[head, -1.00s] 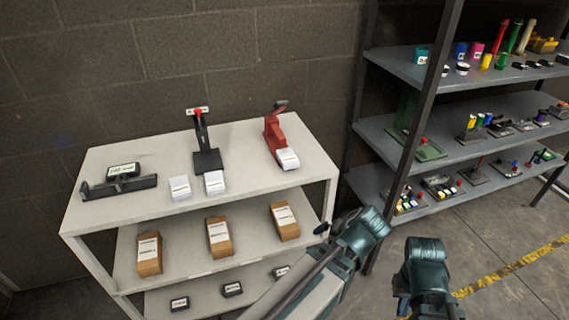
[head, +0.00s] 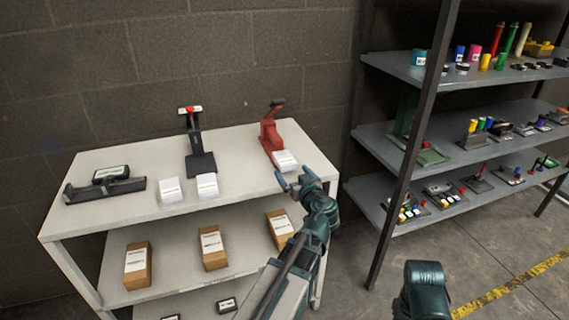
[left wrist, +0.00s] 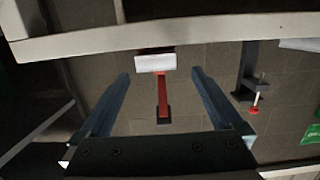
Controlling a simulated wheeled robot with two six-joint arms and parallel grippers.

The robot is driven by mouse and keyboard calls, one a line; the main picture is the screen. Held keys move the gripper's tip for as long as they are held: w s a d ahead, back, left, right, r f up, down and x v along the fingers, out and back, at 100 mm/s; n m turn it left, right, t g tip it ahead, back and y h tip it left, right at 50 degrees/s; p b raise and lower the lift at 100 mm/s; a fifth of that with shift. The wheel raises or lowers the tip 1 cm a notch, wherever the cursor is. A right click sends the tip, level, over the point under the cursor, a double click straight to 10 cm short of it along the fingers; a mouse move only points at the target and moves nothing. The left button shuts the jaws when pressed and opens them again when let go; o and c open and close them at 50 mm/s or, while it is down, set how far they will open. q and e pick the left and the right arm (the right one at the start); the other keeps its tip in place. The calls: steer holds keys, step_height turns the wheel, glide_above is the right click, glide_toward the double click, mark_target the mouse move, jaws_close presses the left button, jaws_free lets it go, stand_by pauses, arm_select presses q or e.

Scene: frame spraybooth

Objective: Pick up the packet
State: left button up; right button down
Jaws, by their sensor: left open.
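Two more white packets (head: 171,190) (head: 207,185) stand by a black stand (head: 200,160) with a red knob. My right gripper is out of view.
A black tray (head: 105,190) holds a dark labelled item. Brown boxes (head: 213,248) stand on the shelf below. A grey rack (head: 420,75) with many tools stands on the right.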

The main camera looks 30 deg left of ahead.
mark_target(285, 158)
arm_select(q)
steer(key=shift+x, duration=2.2)
steer(key=b+x, duration=0.1)
steer(key=x, duration=0.3)
steer(key=shift+w, duration=0.4)
steer(key=shift+w+a, duration=0.25)
steer(key=shift+a, duration=0.05)
steer(key=c, duration=1.5)
steer(key=shift+o, duration=0.2)
steer(key=shift+r, duration=0.1)
